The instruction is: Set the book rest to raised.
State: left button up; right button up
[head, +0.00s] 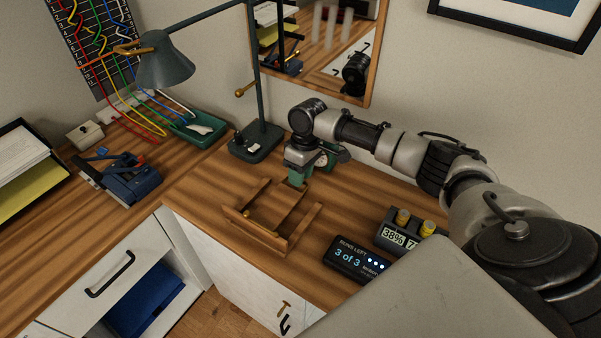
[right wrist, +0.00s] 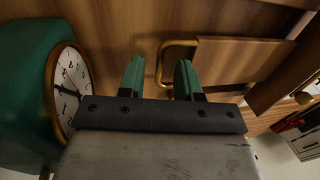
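The wooden book rest (head: 252,229) lies on the desk in the middle of the head view. It looks low, with a front ledge and side rails; its exact tilt is hard to tell. My right gripper (head: 298,181) is at its back edge, pointing down. In the right wrist view, the green fingers of my right gripper (right wrist: 159,80) are apart. A brass wire loop (right wrist: 178,43) at the edge of a wooden panel (right wrist: 240,60) shows by them; one side lies between the fingers in the picture, and the right finger partly covers it. Contact cannot be told. My left gripper is not in view.
A green clock (right wrist: 72,88) stands close beside my right gripper. The lamp base (head: 254,143) is left of it. A runs display (head: 356,260) and a box with yellow knobs (head: 410,233) are at the right. Bare desk (head: 200,185) lies left of the rest.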

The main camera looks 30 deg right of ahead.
jog(key=shift+f, duration=0.1)
grip_shut()
dwell(0.3)
